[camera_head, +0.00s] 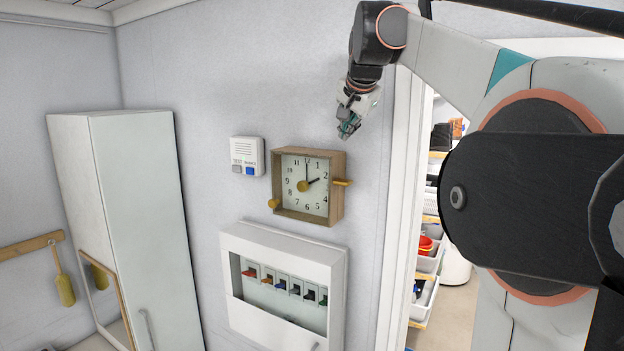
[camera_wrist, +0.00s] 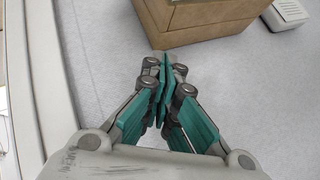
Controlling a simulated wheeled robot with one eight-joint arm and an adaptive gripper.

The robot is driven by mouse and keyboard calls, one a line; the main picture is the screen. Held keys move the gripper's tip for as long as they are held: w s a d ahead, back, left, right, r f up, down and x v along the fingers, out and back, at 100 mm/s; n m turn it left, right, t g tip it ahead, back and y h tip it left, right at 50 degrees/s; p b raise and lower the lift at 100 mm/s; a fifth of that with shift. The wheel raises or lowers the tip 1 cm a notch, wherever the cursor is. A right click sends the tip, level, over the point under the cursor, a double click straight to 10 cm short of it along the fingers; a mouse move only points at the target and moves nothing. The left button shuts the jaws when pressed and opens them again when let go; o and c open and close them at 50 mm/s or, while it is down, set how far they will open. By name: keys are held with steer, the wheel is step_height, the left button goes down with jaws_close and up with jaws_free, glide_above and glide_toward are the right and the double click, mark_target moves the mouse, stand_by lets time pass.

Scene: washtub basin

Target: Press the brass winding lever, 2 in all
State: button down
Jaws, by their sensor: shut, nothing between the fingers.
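A square clock in a wooden case (camera_head: 338,205) hangs on the wall, its white dial facing the room. A brass lever (camera_head: 343,183) sticks out from the right side of the case. A round brass knob (camera_head: 273,203) sits at the lower left of the case, and a brass hub at the dial's centre. My gripper (camera_head: 348,131) is shut and empty, above and right of the clock, pointing down and apart from it. In the wrist view the shut fingers (camera_wrist: 162,80) are near the wooden case (camera_wrist: 205,22); the lever does not show there.
A white box with two buttons (camera_head: 247,156) is on the wall left of the clock. A tall white cupboard (camera_head: 140,220) stands at left. A doorway with shelves opens at right.

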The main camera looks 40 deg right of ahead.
steer(key=b, duration=0.6)
glide_above(347, 180)
step_height(347, 180, down, 8)
steer(key=shift+f, duration=0.5)
steer(key=shift+f, duration=0.1)
stand_by(1.1)
steer(key=shift+f+b, duration=0.3)
steer(key=shift+b, duration=0.1)
